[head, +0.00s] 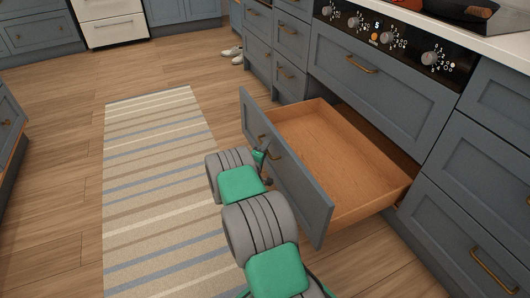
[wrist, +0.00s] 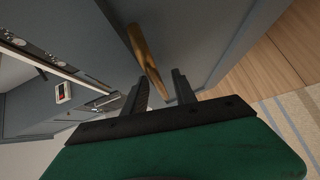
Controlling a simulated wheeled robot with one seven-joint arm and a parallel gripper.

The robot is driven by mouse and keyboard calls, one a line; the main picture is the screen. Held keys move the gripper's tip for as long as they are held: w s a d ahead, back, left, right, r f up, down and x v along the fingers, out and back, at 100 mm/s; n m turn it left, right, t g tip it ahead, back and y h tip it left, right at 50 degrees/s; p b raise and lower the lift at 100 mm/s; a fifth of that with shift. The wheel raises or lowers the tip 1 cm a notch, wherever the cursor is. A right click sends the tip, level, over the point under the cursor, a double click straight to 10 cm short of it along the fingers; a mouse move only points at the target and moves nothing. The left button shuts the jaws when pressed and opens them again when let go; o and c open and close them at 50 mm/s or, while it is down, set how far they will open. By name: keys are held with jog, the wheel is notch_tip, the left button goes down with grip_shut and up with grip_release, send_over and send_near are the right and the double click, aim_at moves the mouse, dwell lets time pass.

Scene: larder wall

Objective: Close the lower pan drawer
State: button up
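The lower pan drawer (head: 325,155) stands open below the wider upper drawer, its wooden inside empty. Its blue-grey front (head: 285,178) faces the rug, with a brass handle partly hidden behind my arm. My gripper (head: 265,152) is at the outer side of this front, near the handle. In the wrist view the two dark fingers of my gripper (wrist: 160,90) are apart with nothing held between them. The brass handle (wrist: 148,62) runs just ahead of the fingertips. I cannot tell whether a finger touches it.
The upper drawer (head: 375,85) is shut under the black control panel (head: 395,40). Shut drawers (head: 480,210) stand to the right. A striped rug (head: 150,180) lies on the wooden floor to the left. Pale shoes (head: 233,54) lie by the far cabinets.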

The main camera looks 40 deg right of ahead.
jog(key=shift+c, duration=0.4)
grip_shut()
dwell(1.0)
